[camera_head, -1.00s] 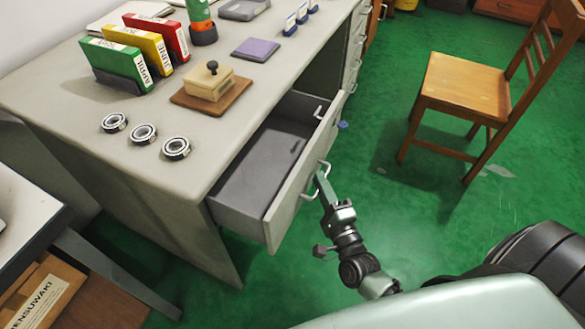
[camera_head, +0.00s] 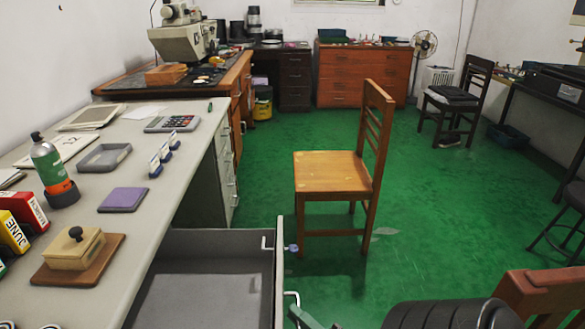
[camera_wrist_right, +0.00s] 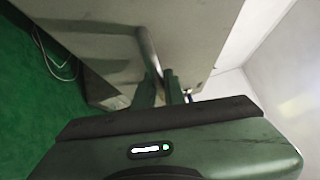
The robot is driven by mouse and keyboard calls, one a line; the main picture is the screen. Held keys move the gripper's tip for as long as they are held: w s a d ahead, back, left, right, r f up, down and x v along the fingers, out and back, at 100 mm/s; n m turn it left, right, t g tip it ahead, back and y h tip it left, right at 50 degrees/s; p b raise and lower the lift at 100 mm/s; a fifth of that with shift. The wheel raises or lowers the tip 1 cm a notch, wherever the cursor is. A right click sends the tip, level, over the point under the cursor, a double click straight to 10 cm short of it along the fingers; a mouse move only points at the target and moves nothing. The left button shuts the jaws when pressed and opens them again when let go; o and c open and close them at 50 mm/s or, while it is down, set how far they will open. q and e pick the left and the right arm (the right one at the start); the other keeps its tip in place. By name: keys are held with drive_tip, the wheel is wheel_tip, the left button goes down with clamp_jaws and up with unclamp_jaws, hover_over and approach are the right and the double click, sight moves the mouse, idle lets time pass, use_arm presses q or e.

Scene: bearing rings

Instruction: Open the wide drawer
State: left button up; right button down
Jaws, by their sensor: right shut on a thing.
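The wide drawer (camera_head: 215,286) is pulled out from under the grey desk and looks empty. My right gripper (camera_head: 303,314) is at the near handle, at the bottom edge of the head view, mostly cut off. In the right wrist view its fingers (camera_wrist_right: 165,92) are shut on the metal handle (camera_wrist_right: 150,52) in front of a pale grey surface. My left gripper is not in view.
On the desk (camera_head: 185,185) stand a stamp on a wooden board (camera_head: 78,259), a purple pad (camera_head: 123,200), a green bottle (camera_head: 50,165) and a calculator (camera_head: 172,124). A wooden chair (camera_head: 335,173) stands beyond the drawer to the right.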

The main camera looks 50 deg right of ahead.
drive_tip(key=c, duration=1.8)
unclamp_jaws()
drive_tip(key=shift+o, duration=0.2)
drive_tip(key=s+f, duration=0.1)
drive_tip(key=s, duration=0.6)
drive_tip(key=shift+s+a, duration=0.35)
drive_tip(key=shift+s, duration=0.05)
